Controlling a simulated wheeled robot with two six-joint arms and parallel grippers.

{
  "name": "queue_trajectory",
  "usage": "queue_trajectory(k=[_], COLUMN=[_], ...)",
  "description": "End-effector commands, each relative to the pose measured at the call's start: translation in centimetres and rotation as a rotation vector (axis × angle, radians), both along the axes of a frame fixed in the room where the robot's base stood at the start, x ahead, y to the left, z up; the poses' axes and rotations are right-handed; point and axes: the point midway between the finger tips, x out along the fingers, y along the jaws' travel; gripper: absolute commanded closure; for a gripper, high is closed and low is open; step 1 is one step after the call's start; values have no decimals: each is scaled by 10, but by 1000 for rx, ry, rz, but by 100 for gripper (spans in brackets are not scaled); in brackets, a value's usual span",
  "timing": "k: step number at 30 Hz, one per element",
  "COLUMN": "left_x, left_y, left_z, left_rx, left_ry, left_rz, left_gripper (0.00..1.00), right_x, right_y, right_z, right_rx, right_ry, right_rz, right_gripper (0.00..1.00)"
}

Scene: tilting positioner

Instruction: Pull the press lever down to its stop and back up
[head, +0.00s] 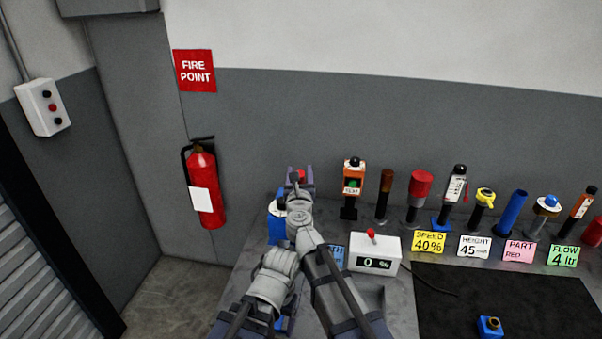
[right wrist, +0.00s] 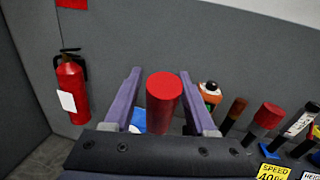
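A red cylindrical knob (right wrist: 164,100), which looks like the grip of the press lever, stands between the two fingers of my right gripper (right wrist: 160,92) in the right wrist view. The fingers are open, with a gap on each side of it. In the head view the right gripper (head: 299,176) reaches away over the bench, and a little of the red knob (head: 300,175) shows between its fingers. A blue body (head: 276,222), perhaps the press, is mostly hidden behind my right arm. The rest of the lever is hidden. My left gripper is not in view.
A white display box (head: 375,252) reading 0 % stands right of my arm. Several upright tools line the back of the bench behind label cards. A black mat (head: 500,305) holds a small blue block (head: 490,327). A fire extinguisher (head: 203,187) hangs at left.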

Motion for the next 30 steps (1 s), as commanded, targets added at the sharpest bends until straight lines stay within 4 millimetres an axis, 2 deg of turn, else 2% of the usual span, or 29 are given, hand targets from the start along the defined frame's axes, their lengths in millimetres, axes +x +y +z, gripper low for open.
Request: queue_trajectory(k=[2,14,30], left_x=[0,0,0], left_y=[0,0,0], left_z=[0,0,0], left_rx=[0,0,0], left_ry=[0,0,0], left_rz=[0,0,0], left_gripper=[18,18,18], right_x=[0,0,0], right_y=[0,0,0], right_z=[0,0,0], right_rx=[0,0,0], right_ry=[0,0,0], right_rz=[0,0,0], right_gripper=[54,99,100])
